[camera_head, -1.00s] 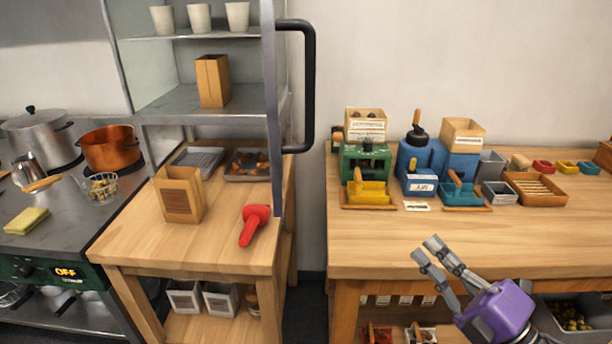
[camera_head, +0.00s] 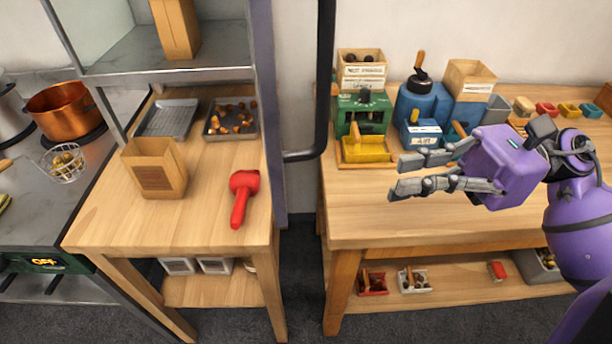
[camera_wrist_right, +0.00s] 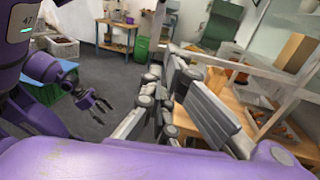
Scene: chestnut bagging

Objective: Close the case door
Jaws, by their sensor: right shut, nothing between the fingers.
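The case is a metal-framed glass cabinet (camera_head: 165,74) on the left worktable; it also shows in the right wrist view (camera_wrist_right: 232,64). Its door (camera_head: 266,120) stands open, seen nearly edge-on in the head view, with a long black handle (camera_head: 325,85) on its right side. My right gripper (camera_head: 396,175) is shut and empty, right of the handle and apart from it, over the right worktable, fingers pointing left. My left gripper (camera_wrist_right: 97,101) shows in the right wrist view with spread, empty fingers, far from the case.
A paper bag (camera_head: 175,28) stands inside the case. Below are another paper bag (camera_head: 155,168), trays and a red tool (camera_head: 242,196). The right worktable (camera_head: 420,222) holds a green machine (camera_head: 364,112), a yellow tray (camera_head: 366,149) and blue machines. A floor gap separates the tables.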

